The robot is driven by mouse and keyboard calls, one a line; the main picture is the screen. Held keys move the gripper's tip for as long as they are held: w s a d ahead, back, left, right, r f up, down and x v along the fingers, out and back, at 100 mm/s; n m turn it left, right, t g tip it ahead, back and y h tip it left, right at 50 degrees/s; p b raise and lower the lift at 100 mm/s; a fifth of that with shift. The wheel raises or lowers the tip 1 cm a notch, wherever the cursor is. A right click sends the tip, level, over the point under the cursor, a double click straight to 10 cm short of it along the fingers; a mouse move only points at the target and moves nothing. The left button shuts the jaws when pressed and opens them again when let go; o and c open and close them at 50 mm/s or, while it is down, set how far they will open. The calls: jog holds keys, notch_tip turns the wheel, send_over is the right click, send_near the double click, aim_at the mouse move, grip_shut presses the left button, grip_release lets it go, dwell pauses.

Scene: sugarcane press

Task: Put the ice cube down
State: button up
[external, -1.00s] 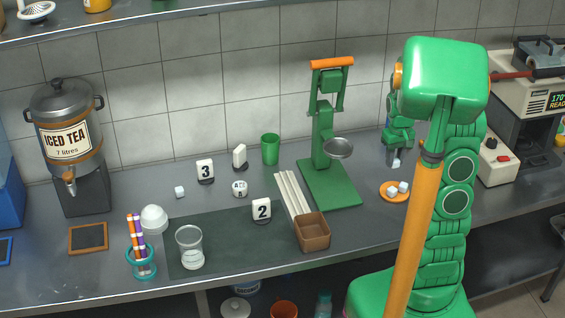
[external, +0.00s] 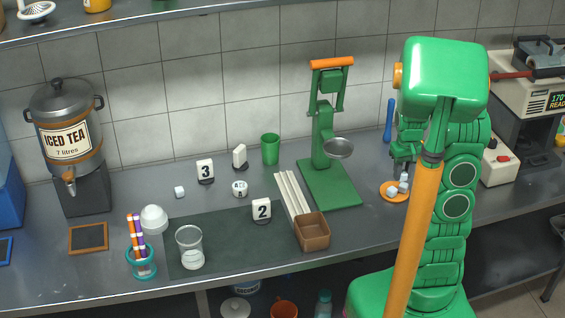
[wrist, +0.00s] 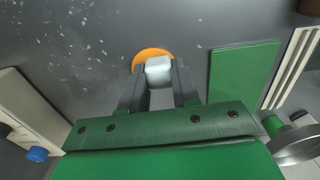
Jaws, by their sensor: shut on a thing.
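My gripper (wrist: 160,82) is shut on a pale ice cube (wrist: 158,69), which sits between its two dark fingertips in the wrist view. In the external view the held ice cube (external: 404,177) is over the small orange plate (external: 394,198), close above other ice cubes (external: 392,190) on it. I cannot tell whether it touches them. In the wrist view the orange plate (wrist: 147,54) shows behind the held cube, and the cube and fingers hide much of it. My arm hides part of the gripper in the external view.
Left of the plate stands a green press (external: 330,183) with a metal bowl (external: 338,148). A white box with a red knob (external: 497,162) is to the right. A blue upright object (external: 389,120) is near the wall. A brown tray (external: 313,243) lies front left.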

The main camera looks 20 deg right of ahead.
jog(key=w, duration=0.1)
jog(key=w+f, duration=0.1)
jog(key=w, duration=0.1)
jog(key=w+d+f, duration=0.1)
jog(key=shift+w, duration=0.35)
jog(key=w+f, duration=0.2)
jog(key=f, duration=0.1)
jog(key=w+f, duration=0.1)
jog(key=shift+w+d+f, duration=0.3)
jog(key=shift+w+d, duration=0.1)
jog(key=shift+w+d+f, duration=0.15)
jog(key=shift+w+f, duration=0.5)
jog(key=shift+f, duration=0.1)
jog(key=shift+w+f, duration=0.1)
jog(key=shift+f, duration=1.45)
jog(key=shift+f, duration=0.1)
jog(key=o, duration=1)
